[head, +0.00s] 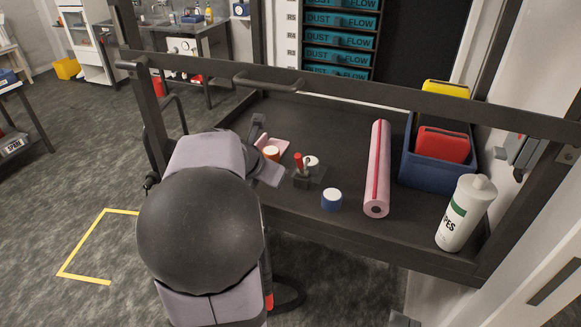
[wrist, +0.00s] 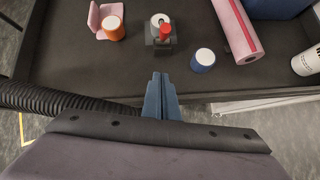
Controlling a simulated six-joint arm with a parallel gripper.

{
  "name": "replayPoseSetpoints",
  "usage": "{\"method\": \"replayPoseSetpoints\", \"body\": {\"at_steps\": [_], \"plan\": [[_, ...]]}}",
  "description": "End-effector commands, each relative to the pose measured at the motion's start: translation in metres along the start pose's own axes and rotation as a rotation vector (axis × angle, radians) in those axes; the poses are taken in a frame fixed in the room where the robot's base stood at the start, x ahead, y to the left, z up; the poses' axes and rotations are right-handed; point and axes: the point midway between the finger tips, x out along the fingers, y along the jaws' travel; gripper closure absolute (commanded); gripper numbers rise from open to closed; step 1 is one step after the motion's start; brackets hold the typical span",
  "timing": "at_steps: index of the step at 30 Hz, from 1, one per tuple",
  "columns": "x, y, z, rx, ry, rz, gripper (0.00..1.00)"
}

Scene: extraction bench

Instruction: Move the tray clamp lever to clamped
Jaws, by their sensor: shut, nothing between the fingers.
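The tray clamp lever (head: 298,161) has a red grip and rises from a small dark base (head: 301,181) on the dark tray. In the head view it leans a little left. In the wrist view its red grip (wrist: 166,31) stands up above the dark base (wrist: 160,43), near the top middle. My gripper (wrist: 160,76) shows there as two blue fingers, shut together and empty. The fingertips are below the clamp in the picture, apart from it. In the head view my arm hides most of the gripper.
An orange roll (wrist: 113,27) on a pink pad lies left of the clamp, and a blue roll (head: 331,200) lies right. Farther right are a pink tube (head: 377,165), a blue bin (head: 425,177) and a wipes bottle (head: 464,214). A dark frame bar crosses above the tray.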

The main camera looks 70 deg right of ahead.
Motion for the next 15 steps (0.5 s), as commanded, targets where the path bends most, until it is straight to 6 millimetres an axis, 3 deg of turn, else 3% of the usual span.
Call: {"method": "replayPoseSetpoints", "body": {"at_steps": [10, 15], "plan": [[0.065, -0.001, -0.002, 0.000, 0.004, -0.003, 1.00], [0.067, 0.000, 0.023, 0.003, 0.001, -0.001, 1.00]]}}
